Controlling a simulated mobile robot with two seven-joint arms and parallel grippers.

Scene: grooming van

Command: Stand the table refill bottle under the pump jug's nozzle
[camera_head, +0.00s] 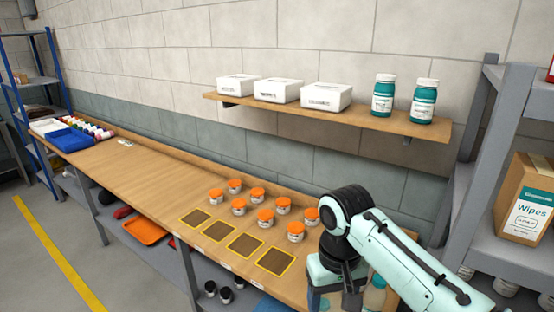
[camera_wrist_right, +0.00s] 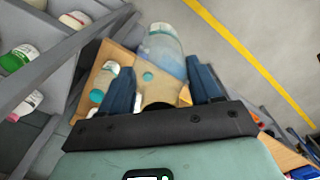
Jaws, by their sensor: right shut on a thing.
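My right gripper (camera_wrist_right: 164,88) is shut on a translucent bottle (camera_wrist_right: 160,48) with bluish contents and a teal dot, which looks like the refill bottle. The bottle stands out between the two dark blue fingers in the right wrist view. My left gripper is out of view.
Several orange-lidded jars (camera_head: 265,217) and dark yellow-edged mats (camera_head: 245,244) occupy the wooden bench (camera_head: 140,185) left of my arm. A wall shelf (camera_head: 330,110) holds white boxes and teal bottles. A grey rack (camera_head: 490,190) with a Wipes carton (camera_head: 525,200) stands at right.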

